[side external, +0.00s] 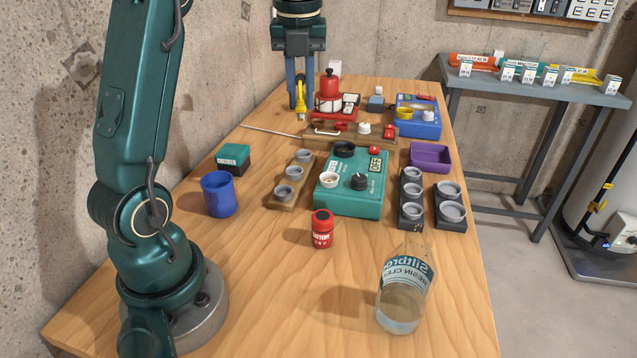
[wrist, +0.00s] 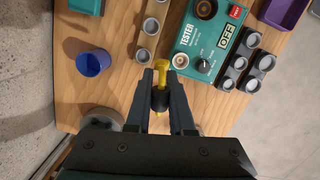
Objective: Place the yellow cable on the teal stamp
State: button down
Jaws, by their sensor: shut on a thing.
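The yellow cable (side external: 300,112) is held between the fingers of my gripper (side external: 298,92), above the far left part of the table. In the wrist view, the cable (wrist: 161,68) shows as a yellow piece with a dark part, and the gripper (wrist: 161,90) is shut on it. A small teal block with a darker base (side external: 233,157), which looks like the teal stamp, sits on the left side of the table. It is partly cut off at the top left of the wrist view (wrist: 86,5). The cable is well apart from it.
A blue cup (side external: 219,194) stands near the teal block. A grey-cupped wooden rack (side external: 290,186) and a teal tester (side external: 350,195) lie to its right. A red battery (side external: 322,230) and a clear bottle (side external: 402,300) stand in front. A red bottle (side external: 330,84) is close to my gripper.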

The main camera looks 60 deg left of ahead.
jog(key=s+a+n, duration=0.2)
jog(key=a+n, duration=0.1)
jog(key=a, duration=0.7)
jog(key=n+g, duration=0.1)
jog(key=n, duration=0.2)
send_over(230, 148)
notch_tip(230, 148, down, 4)
jog(key=shift+d+f, duration=0.2)
jog(key=shift+f, duration=2.25)
jog(key=shift+d+f, duration=0.15)
jog(key=shift+f, duration=2.25)
jog(key=shift+f, duration=0.15)
jog(key=c, duration=0.8)
grip_release()
